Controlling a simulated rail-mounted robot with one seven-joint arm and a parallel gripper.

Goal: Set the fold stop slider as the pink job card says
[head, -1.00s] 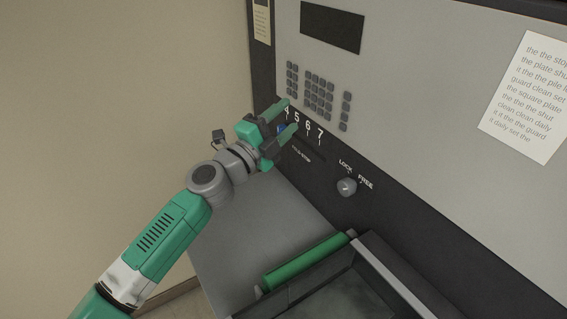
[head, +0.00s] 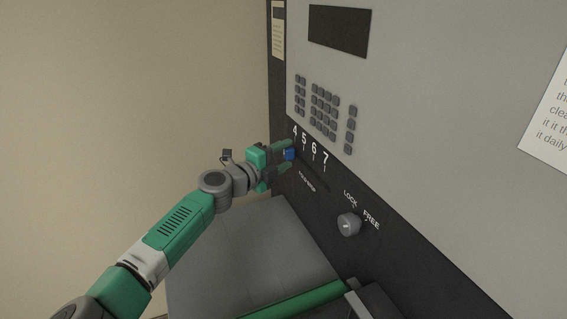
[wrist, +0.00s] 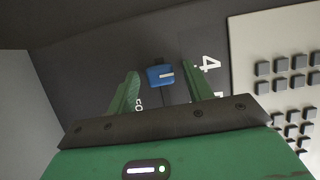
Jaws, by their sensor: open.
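The fold stop slider's blue knob (head: 290,154) sits at the left end of its slot, by the number 4 on the dark panel strip. In the wrist view the blue knob (wrist: 160,76) has a white mark and lies between my fingers. My gripper (head: 286,157) is open, with its green fingers on either side of the knob; I cannot tell whether they touch it. The scale (head: 311,147) reads 4, 5, 6, 7. No pink job card is recognisable in view.
A round knob (head: 348,224) marked LOCK and FREE sits right of the slider. A keypad (head: 324,111) and dark display (head: 338,31) are above. A pale card (head: 278,33) hangs at upper left, a white sheet (head: 548,120) at right. A green roller (head: 300,299) lies below.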

